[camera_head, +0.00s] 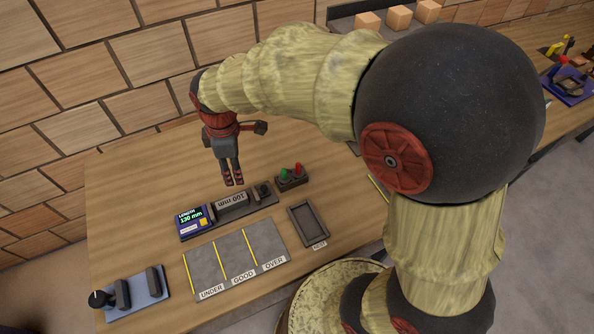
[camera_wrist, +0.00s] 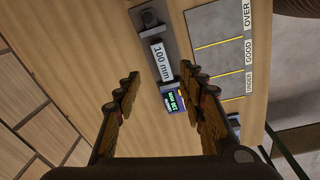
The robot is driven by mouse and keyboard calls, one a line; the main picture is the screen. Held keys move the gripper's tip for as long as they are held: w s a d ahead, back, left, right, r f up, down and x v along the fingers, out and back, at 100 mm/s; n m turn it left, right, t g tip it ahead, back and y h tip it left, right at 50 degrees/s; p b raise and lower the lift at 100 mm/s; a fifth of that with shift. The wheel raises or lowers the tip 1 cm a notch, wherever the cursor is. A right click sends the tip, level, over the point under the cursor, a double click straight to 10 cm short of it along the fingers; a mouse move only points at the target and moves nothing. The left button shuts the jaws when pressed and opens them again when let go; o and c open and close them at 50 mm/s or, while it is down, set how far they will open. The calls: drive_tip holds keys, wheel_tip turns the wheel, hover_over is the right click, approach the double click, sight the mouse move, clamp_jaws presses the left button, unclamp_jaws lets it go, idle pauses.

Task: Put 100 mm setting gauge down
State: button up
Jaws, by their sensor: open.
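The 100 mm setting gauge (camera_head: 231,207) is a grey block with a white "100 mm" label. It lies lengthwise on the dark measuring device (camera_head: 264,203), between the blue display unit (camera_head: 191,222) and a dark end post. The display appears to read "LENGTH 130 mm". The gauge also shows in the wrist view (camera_wrist: 161,62), in front of the fingertips. My gripper (camera_head: 233,185) points down above and behind the device, apart from the gauge.
A grey mat (camera_head: 236,259) marked UNDER, GOOD and OVER lies in front. An empty NEST tray (camera_head: 308,223) and a red-and-green button box (camera_head: 291,178) are to the right. A blue fixture (camera_head: 134,292) stands at lower left. A brick wall runs behind; bare wood lies left.

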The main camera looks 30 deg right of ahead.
drive_tip(key=s+d+r+m+t, duration=0.2)
drive_tip(key=s+d+r+m, duration=0.3)
drive_tip(key=s, duration=0.4)
drive_tip(key=s+d+r+m+t, duration=0.2)
drive_tip(key=s+d+r+m, duration=0.4)
drive_tip(key=s+r+m, duration=0.2)
drive_tip(key=shift+s+r+m+t, duration=0.15)
drive_tip(key=shift+s+m+t, duration=0.15)
drive_tip(key=shift+s+m, duration=0.35)
drive_tip(key=shift+w, duration=0.15)
